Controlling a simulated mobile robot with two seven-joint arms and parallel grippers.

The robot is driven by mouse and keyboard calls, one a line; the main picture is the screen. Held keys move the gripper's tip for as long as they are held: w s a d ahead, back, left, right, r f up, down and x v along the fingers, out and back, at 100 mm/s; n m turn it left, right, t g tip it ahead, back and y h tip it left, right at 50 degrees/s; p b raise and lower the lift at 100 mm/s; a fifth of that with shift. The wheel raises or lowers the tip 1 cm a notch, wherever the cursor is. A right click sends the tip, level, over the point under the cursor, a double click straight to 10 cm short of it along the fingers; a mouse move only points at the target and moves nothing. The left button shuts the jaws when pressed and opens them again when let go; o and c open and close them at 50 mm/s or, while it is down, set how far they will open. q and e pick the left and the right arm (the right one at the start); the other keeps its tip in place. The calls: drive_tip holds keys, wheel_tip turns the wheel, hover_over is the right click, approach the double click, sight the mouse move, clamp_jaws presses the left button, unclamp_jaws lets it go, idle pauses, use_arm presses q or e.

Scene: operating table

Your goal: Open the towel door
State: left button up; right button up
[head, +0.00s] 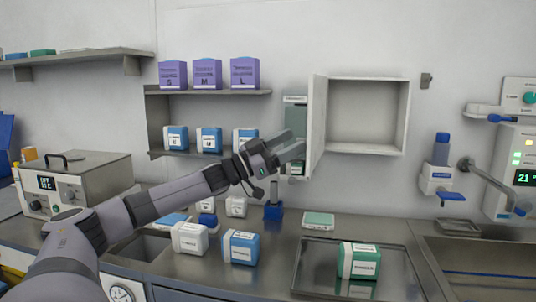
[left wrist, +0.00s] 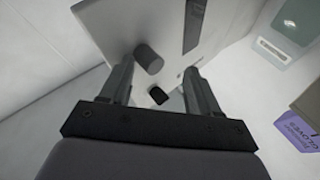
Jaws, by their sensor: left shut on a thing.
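The white wall cabinet (head: 409,118) hangs on the back wall, and its empty inside shows. Its door (head: 317,125) is hinged on the left and stands open, swung out toward me and seen nearly edge-on. My left gripper (head: 296,152) is at the lower left of the door, on its outer face. In the left wrist view the white door panel (left wrist: 120,22) fills the upper middle. The exact contact is partly hidden. My right gripper is not in view.
A shelf with purple boxes (head: 207,73) and blue-white boxes is left of the door. A dispenser (head: 295,115) is on the wall just behind it. Below are a metal tray (head: 312,270) with a green box (head: 359,262), several containers and a sink (head: 480,255).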

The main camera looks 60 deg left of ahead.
use_arm(q)
drive_tip(key=p+v, duration=0.1)
drive_tip(key=v, duration=0.5)
idle(0.3)
drive_tip(key=shift+d+f, duration=0.1)
idle(0.5)
